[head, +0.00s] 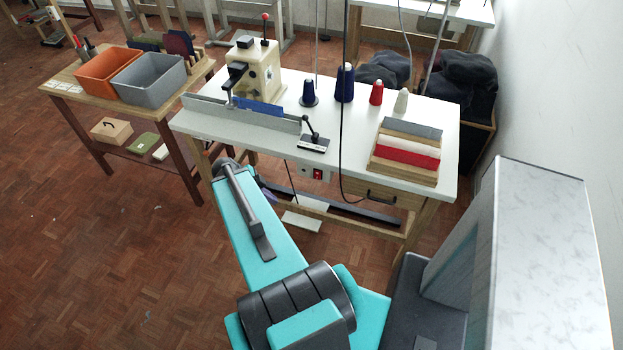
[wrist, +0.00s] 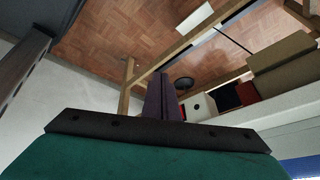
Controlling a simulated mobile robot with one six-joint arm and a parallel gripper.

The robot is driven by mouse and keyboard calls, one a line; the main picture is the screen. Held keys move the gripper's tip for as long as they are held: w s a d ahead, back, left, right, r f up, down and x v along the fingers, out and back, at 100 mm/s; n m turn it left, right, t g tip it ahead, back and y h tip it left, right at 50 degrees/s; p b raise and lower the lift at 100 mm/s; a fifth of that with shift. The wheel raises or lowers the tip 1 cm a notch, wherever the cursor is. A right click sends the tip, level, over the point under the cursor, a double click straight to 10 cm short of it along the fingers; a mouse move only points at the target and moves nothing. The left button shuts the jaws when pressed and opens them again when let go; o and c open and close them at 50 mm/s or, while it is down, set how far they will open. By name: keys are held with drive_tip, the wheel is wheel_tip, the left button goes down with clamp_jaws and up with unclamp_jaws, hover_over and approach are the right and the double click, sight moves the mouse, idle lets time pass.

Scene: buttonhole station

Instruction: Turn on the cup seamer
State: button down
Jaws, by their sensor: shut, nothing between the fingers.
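The cream cup seamer (head: 255,75) stands on the white-topped table, with blue cloth (head: 258,106) at its front. A red rocker switch (head: 318,174) sits under the table's front edge, beside a pale plate (head: 305,169). In the wrist view the red part (wrist: 247,92) and the white plate (wrist: 201,108) show right of my gripper (wrist: 161,88). Its purple fingers are shut and empty, apart from the switch as far as I can tell. In the head view my gripper (head: 265,191) is mostly hidden behind my turquoise arm, left of the switch and below the tabletop.
The table (head: 350,163) also carries thread cones (head: 345,83), a black lever on a small base (head: 314,142) and folded cloth (head: 405,155). A drawer (head: 378,193) is right of the switch. A hanging cable (head: 342,130) passes close by. Open floor lies left.

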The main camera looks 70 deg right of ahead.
drive_tip(key=w+a+f+n+y, duration=0.1)
drive_tip(key=a+f+n, duration=0.3)
drive_tip(key=a, duration=0.3)
drive_tip(key=w+a+f+n+y+b, duration=0.1)
drive_tip(key=a+f+n, duration=0.35)
drive_tip(key=a, duration=0.25)
drive_tip(key=w+a+f+n+y, duration=0.1)
drive_tip(key=w+a+f+n, duration=0.15)
drive_tip(key=a+n, duration=0.35)
drive_tip(key=s+a+f+n, duration=0.3)
drive_tip(key=a+n, duration=0.1)
drive_tip(key=a, duration=0.3)
drive_tip(key=s+a+f+n+g+y, duration=0.1)
drive_tip(key=s+a+f+n, duration=0.2)
drive_tip(key=a+n, duration=0.2)
drive_tip(key=s+a+f+n+g+b, duration=0.1)
drive_tip(key=s+a+f+n, duration=0.2)
drive_tip(key=a, duration=0.6)
drive_tip(key=shift+s+n, duration=0.3)
drive_tip(key=shift+n, duration=0.55)
drive_tip(key=shift+s+f, duration=0.1)
